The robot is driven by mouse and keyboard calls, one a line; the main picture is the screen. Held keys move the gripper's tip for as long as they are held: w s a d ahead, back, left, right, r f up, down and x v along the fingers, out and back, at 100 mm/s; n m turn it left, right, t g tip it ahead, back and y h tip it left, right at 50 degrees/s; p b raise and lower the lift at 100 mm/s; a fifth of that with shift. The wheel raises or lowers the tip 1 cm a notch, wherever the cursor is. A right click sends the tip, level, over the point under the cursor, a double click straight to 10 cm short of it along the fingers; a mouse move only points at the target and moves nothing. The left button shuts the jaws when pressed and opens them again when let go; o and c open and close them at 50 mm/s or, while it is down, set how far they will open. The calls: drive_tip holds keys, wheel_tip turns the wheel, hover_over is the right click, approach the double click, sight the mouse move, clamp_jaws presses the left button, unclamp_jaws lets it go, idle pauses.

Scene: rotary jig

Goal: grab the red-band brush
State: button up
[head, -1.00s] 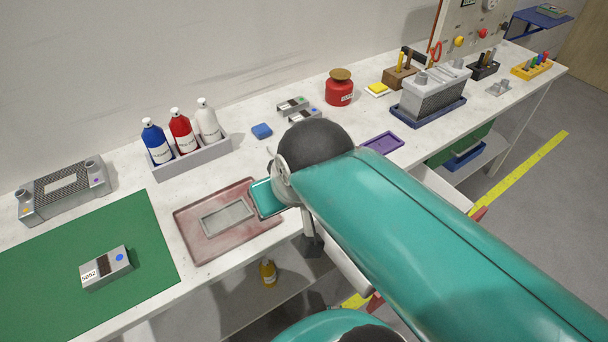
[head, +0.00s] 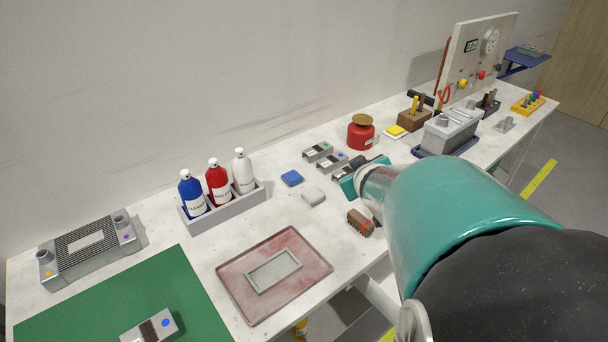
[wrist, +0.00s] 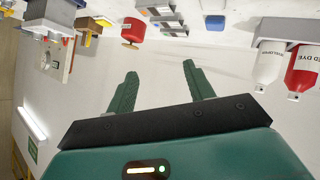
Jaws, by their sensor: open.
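The brush (head: 361,222) lies on the white bench, near its front edge and right of the red tray. It has a brown body and a red patch at its right end. My gripper (wrist: 160,78) is open and empty in the wrist view, its two green fingers apart. In the head view my gripper is partly hidden by my arm; its teal part is above and behind the brush, by the grey blocks. I cannot make out the brush in the wrist view.
The red tray (head: 228,277) holds a grey plate. Grey blocks (head: 317,152) and a red canister (head: 361,134) stand farther back. Bottles stand in a grey rack (head: 228,212) at left.

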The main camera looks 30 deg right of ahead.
drive_tip(key=s+d+f, duration=0.2)
drive_tip(key=d+f, duration=0.2)
drive_tip(key=d, duration=0.1)
drive_tip(key=n+t+y, duration=0.2)
drive_tip(key=t+y, duration=0.2)
drive_tip(key=y, duration=0.3)
approach(367, 223)
drive_tip(key=x, duration=0.8)
drive_tip(key=shift+a, duration=0.1)
drive_tip(key=x, duration=0.4)
drive_tip(key=shift+w+f, duration=0.2)
drive_tip(key=c, duration=1.1)
drive_tip(key=shift+r, duration=0.1)
